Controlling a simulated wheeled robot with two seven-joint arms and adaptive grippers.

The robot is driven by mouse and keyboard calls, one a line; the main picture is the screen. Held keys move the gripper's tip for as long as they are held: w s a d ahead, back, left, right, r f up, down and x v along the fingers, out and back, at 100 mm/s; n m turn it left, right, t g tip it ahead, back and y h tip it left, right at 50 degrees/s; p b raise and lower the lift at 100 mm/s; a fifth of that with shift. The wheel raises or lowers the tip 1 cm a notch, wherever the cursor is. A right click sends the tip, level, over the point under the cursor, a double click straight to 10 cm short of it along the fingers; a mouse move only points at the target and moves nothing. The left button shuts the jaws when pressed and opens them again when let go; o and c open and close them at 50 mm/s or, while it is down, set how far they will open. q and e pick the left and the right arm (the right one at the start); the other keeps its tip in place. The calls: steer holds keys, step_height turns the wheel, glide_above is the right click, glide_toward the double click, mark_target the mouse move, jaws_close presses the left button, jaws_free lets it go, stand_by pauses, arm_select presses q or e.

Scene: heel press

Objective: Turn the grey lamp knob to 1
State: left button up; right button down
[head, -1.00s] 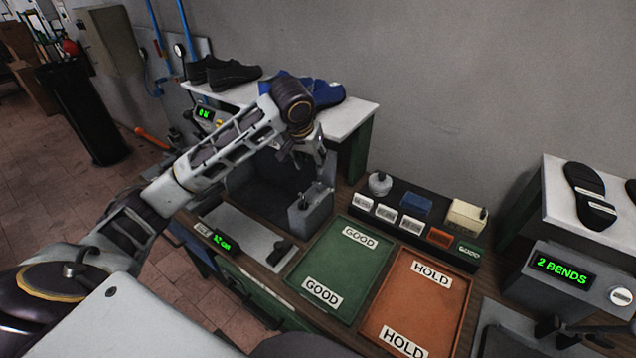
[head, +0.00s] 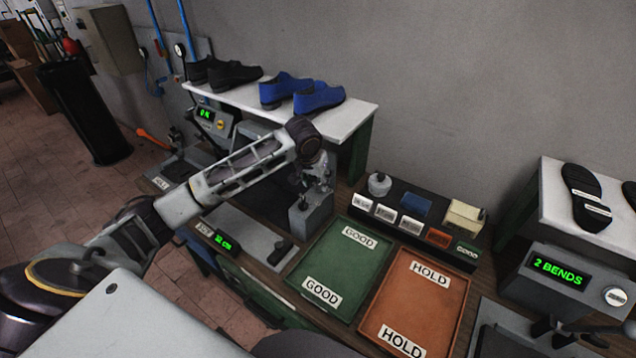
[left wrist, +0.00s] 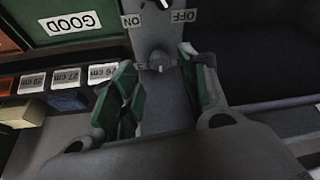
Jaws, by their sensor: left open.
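A grey box (head: 309,222) stands on the bench left of the green tray, in the head view. My left gripper (head: 318,184) is over the box, pointing down. In the left wrist view its green-padded fingers (left wrist: 158,67) are open, one on each side of the knob. I cannot tell whether they touch it. My right gripper is out of view.
The green GOOD tray (head: 335,275) and orange HOLD tray (head: 415,305) lie to the right. A dark rack (head: 357,201) with size labels is behind them. A white shelf (head: 356,118) with shoes stands behind my left arm. A "2 BENDS" machine (head: 565,285) is far right.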

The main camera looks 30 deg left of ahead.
mark_target(319, 185)
arm_select(q)
steer(key=shift+x, duration=1.7)
jaws_close()
steer(key=shift+n, duration=0.3)
steer(key=n, duration=0.2)
steer(key=n+y, duration=0.1)
steer(key=n, duration=0.1)
steer(key=shift+d+g+y, duration=0.2)
steer(key=shift+g+y, duration=0.1)
steer(key=shift+w+n+g+y, duration=0.1)
steer(key=shift+n+g+y, duration=0.25)
steer(key=shift+n, duration=0.75)
steer(key=shift+n+g+y, duration=0.25)
steer(key=shift+n+y, duration=0.1)
steer(key=shift+n, duration=0.75)
